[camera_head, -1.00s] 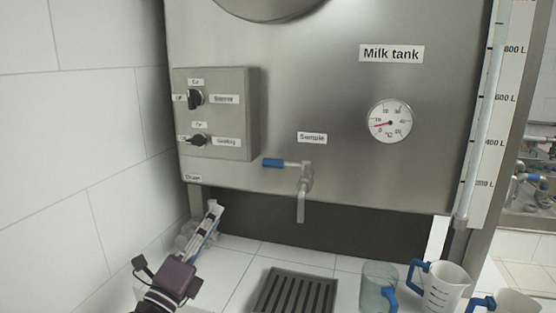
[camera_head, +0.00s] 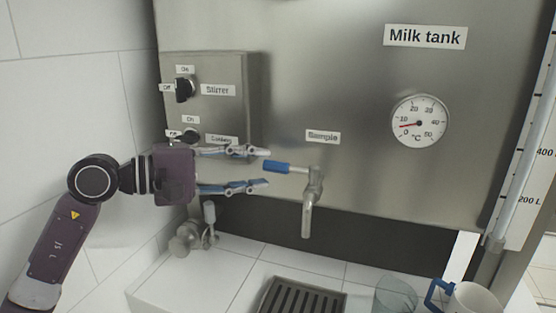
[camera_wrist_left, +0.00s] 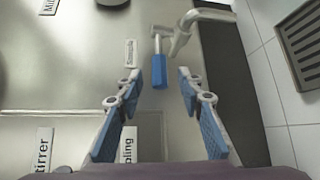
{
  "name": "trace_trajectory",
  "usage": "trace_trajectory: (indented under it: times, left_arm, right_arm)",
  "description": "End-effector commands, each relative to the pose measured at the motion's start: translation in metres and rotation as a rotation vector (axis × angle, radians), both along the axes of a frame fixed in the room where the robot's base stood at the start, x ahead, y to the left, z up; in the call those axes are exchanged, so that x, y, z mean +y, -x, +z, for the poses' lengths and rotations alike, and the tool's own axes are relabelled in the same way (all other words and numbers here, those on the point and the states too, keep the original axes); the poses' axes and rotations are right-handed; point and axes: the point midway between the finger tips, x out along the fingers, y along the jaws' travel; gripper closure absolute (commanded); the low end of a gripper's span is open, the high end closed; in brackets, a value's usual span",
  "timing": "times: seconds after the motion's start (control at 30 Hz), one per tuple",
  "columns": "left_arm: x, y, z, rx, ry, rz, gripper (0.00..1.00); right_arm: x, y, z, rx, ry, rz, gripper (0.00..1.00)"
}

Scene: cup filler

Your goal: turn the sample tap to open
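The sample tap (camera_head: 313,195) sticks out of the tank front below the "Sample" label (camera_head: 323,137). Its blue handle (camera_head: 277,167) points left, roughly level. My left gripper (camera_head: 267,169) is open, its two fingers one above the other, with the tips at the left end of the handle. In the left wrist view the blue handle (camera_wrist_left: 160,71) lies ahead between the open fingertips (camera_wrist_left: 160,80), with a gap on both sides. The tap spout (camera_wrist_left: 184,38) shows beyond it. My right gripper is not in view.
The switch box (camera_head: 212,105) with two black knobs is behind and above my left gripper. A drain grate (camera_head: 303,298) lies below the tap. A clear cup (camera_head: 395,297) and a blue-handled jug (camera_head: 472,299) stand at the lower right. A pipe fitting (camera_head: 190,237) is below my gripper.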

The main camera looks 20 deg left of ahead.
Motion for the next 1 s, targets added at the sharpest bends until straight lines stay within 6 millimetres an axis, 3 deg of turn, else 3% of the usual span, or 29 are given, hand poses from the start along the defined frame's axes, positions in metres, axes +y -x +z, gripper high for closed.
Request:
trace_trajectory:
  times: [0.03, 0.3, 0.67, 1.0]
  left_arm:
    - [-0.007, -0.006, 0.005, 0.001, 0.006, -0.003, 0.66]
    - [-0.033, -0.030, -0.003, 0.000, 0.006, -0.001, 0.66]
    - [-0.037, -0.034, -0.006, 0.001, 0.005, 0.000, 0.66]
    - [-0.037, -0.034, -0.006, 0.002, 0.004, 0.000, 1.00]
  right_arm:
    - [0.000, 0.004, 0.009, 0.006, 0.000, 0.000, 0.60]
    - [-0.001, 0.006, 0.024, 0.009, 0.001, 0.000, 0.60]
    - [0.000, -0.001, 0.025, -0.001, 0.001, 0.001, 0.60]
    - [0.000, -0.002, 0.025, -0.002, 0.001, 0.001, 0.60]
